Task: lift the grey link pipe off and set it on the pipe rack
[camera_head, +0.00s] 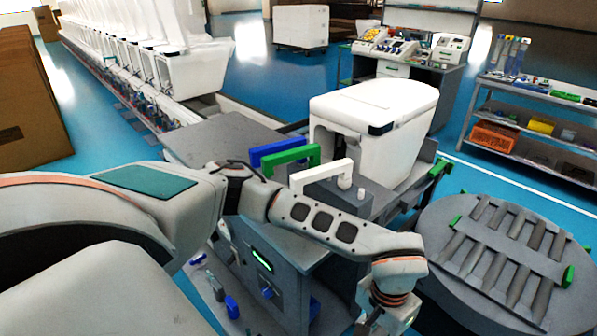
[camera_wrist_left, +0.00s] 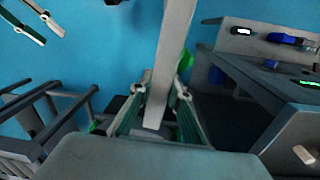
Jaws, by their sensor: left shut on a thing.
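My left arm reaches across the head view from the left, with its wrist bent down at the bottom. The gripper there is mostly cut off by the lower edge. In the left wrist view my left gripper (camera_wrist_left: 163,112) is shut on a long light grey link pipe (camera_wrist_left: 168,60), which runs from between the fingers up past the top edge. The pipe does not show clearly in the head view. The pipe rack (camera_head: 455,266), a round grey stand with grey bars in rows and green end pieces, is right of my left wrist. My right gripper is not in view.
A white toilet tank unit (camera_head: 370,125) stands on the grey bench behind my arm. Blue, green and white handles (camera_head: 322,172) rise from the bench. A shelf rack (camera_head: 540,150) with tools is at the far right. Blue floor lies open between them.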

